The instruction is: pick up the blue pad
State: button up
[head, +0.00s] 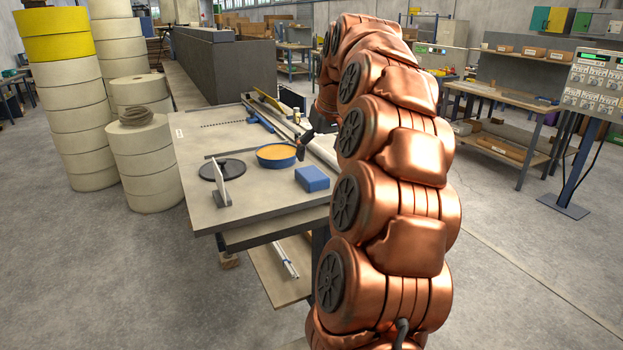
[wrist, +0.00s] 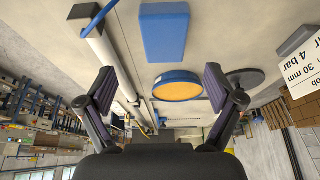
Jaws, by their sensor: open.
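The blue pad (head: 312,179) is a small flat block lying on the grey table (head: 250,205), near its right front edge in the head view. In the wrist view the blue pad (wrist: 164,32) shows at the top centre, ahead of the fingertips and apart from them. My gripper (wrist: 158,82) has its two dark fingers spread wide with nothing between them. In the head view my gripper (head: 306,142) is above the table, behind the pad, and partly hidden by my copper arm.
A blue dish with orange contents (head: 277,156) is beside the pad. A black disc (head: 222,169) and an upright white card (head: 221,185) stand to the left. A white roller (wrist: 103,50) runs along one side. Stacked cream rolls (head: 147,165) stand left of the table.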

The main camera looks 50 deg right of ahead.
aim_at(312, 174)
jog(key=shift+a+p+x, duration=0.1)
jog(key=shift+p+x, duration=0.35)
jog(key=shift+x, duration=0.55)
jog(key=shift+a+p+x, duration=0.15)
jog(key=shift+p+x, duration=0.3)
jog(key=shift+x, duration=0.55)
jog(key=shift+p+x, duration=0.6)
jog(key=shift+x, duration=1.1)
jog(key=shift+s+a, duration=0.1)
jog(key=shift+c, duration=0.3)
jog(key=c, duration=1.1)
jog(key=shift+r+b, duration=0.95)
jog(key=shift+r, duration=0.75)
jog(key=shift+s+a+b, duration=0.4)
jog(key=shift+s+a, duration=0.35)
jog(key=shift+s, duration=0.15)
jog(key=s+a+r+b, duration=0.1)
jog(key=s+a+b, duration=0.3)
jog(key=s+a, duration=0.4)
jog(key=s, duration=0.2)
jog(key=shift+s+a+r, duration=0.25)
jog(key=shift+s+a, duration=0.05)
jog(key=shift+a, duration=0.05)
